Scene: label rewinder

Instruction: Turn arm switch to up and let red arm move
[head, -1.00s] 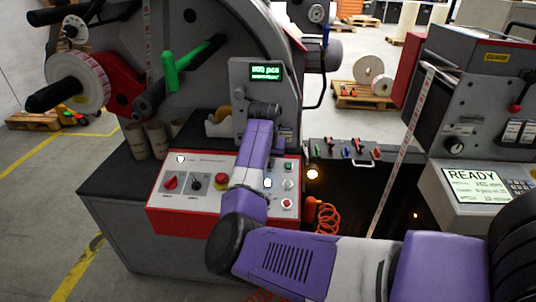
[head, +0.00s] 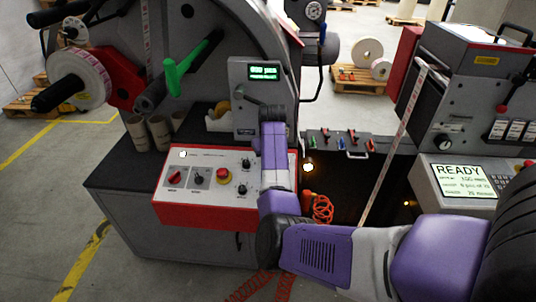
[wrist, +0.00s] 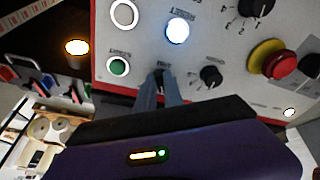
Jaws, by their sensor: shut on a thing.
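The control panel (head: 207,188) is a light plate in a red frame with knobs, buttons and lamps. In the wrist view my gripper (wrist: 160,80) points at the panel, its two fingers shut on a small dark switch, taken as the arm switch. The fingers cover most of it, so its setting cannot be read. It sits between a green button (wrist: 118,67) and a black knob (wrist: 211,76). In the head view my purple arm hides the gripper and the switch. The red arm (head: 125,80) is at the upper left, beside the white label roll (head: 84,80).
A lit white lamp (wrist: 178,31) is close to the fingers. A red stop button (head: 222,175) on a yellow ring is further along the panel. A counter display (head: 263,73) stands above. A machine with a READY screen (head: 463,180) is at the right.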

